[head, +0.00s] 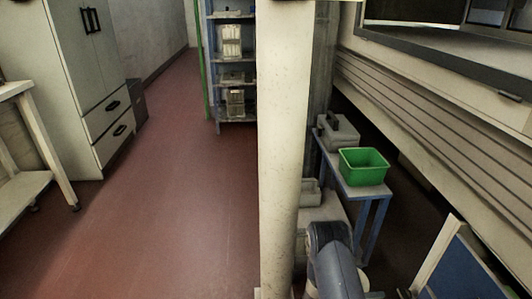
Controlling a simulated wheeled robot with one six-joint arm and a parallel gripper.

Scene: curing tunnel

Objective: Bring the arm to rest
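A grey-blue rounded arm link, which looks like part of my arm (335,265), shows at the bottom edge, right of the middle. It stands just right of a pale upright post, in front of a low blue-legged table. My gripper is not in view, so I cannot see whether it is open or shut or holds anything.
A pale post (284,150) rises mid-picture. To its right, a blue-legged table (372,190) bears a green bin (363,167) and a grey case (337,132). A white cabinet (70,75) and bench (35,182) stand left, shelves (232,75) behind. The red floor (170,200) between is clear.

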